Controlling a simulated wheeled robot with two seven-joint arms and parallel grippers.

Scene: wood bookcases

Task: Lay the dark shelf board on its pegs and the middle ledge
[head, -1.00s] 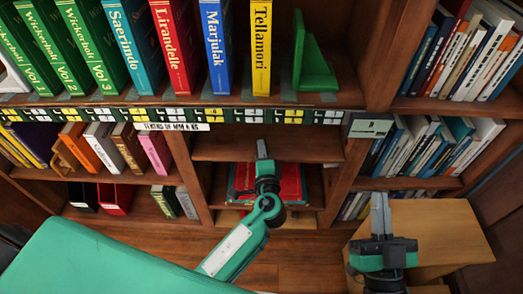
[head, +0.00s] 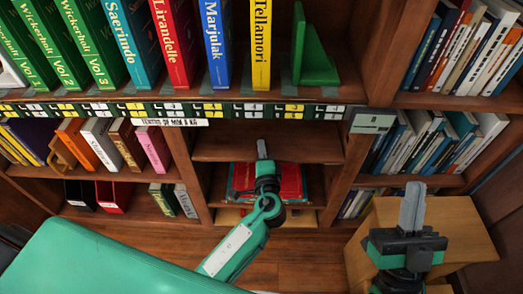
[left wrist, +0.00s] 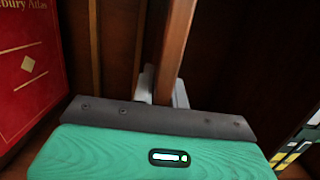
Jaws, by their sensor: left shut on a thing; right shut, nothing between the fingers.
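The dark shelf board (head: 225,148) spans the middle bay of the bookcase in the head view, roughly level, between the two uprights. My left gripper (head: 262,150) is shut on its front edge. In the left wrist view the board (left wrist: 177,40) shows edge-on between the finger tips (left wrist: 162,88). The pegs are not visible, and I cannot tell whether the board touches them or the ledge. Strips of wood (left wrist: 95,40) show behind, between the board and a red atlas. My right gripper (head: 412,207) is shut and empty, in front of the right bay.
The red atlas (head: 298,183) lies below the board; it also shows in the left wrist view (left wrist: 28,60). Upright books and a green bookend (head: 312,55) stand on the shelf above. A wooden box-like piece (head: 460,228) stands behind my right gripper.

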